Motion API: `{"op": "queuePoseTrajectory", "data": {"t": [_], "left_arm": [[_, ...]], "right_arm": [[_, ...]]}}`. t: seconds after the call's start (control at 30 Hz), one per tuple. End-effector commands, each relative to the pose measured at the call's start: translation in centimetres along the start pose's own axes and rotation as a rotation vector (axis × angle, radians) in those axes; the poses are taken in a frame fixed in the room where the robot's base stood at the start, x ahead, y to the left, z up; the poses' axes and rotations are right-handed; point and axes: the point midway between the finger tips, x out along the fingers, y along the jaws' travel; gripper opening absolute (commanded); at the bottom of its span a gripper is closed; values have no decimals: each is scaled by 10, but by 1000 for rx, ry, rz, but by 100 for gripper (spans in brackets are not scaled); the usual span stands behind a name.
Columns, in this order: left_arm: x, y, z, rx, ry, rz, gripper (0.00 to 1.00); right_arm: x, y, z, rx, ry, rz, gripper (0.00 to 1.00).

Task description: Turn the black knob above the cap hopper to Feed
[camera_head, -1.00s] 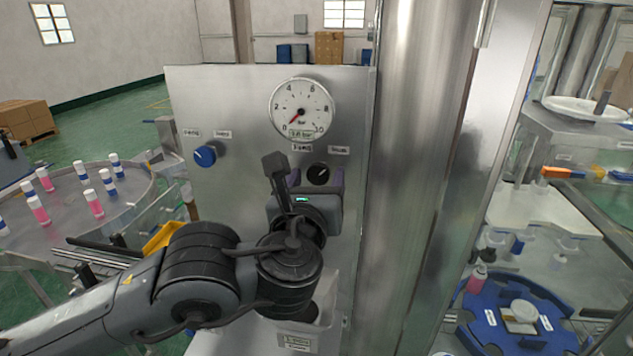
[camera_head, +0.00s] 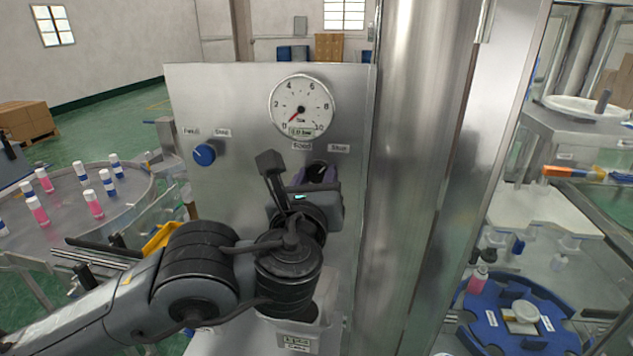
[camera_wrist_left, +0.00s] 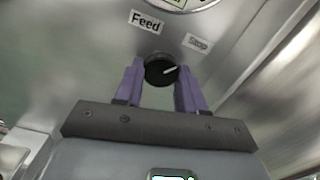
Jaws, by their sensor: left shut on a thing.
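The black knob (camera_head: 318,169) sits on the steel panel below the pressure gauge, between a Feed label (camera_head: 301,146) and a Stop label (camera_head: 339,148). In the left wrist view, the knob (camera_wrist_left: 160,70) has a white mark pointing right and slightly up, on the Stop label's side. My left gripper (camera_head: 316,180) is shut on the knob, with a purple finger on each side of it (camera_wrist_left: 161,82). My forearm hides part of the panel below. The cap hopper (camera_head: 328,305) shows partly beneath my wrist, with a label on its front. My right gripper is not in view.
A blue knob (camera_head: 204,155) with its own labels is left on the panel. The gauge (camera_head: 302,107) is just above the black knob. A thick steel column (camera_head: 405,180) stands close on the right. A round table (camera_head: 60,245) with several bottles is at left.

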Motion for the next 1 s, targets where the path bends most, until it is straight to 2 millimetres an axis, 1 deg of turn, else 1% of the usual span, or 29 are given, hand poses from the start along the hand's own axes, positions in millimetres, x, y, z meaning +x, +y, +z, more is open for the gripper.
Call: {"op": "queuePoseTrajectory", "data": {"t": [0.03,0.17,0.4,1.0], "left_arm": [[0,0,-3,-31,1,0,9],[0,0,-4,-124,1,-1,9],[0,-1,-4,-345,1,-1,9],[0,-2,-2,-915,1,1,9]], "right_arm": [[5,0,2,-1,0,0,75],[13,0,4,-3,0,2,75],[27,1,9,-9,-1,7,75],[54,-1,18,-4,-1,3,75]]}}
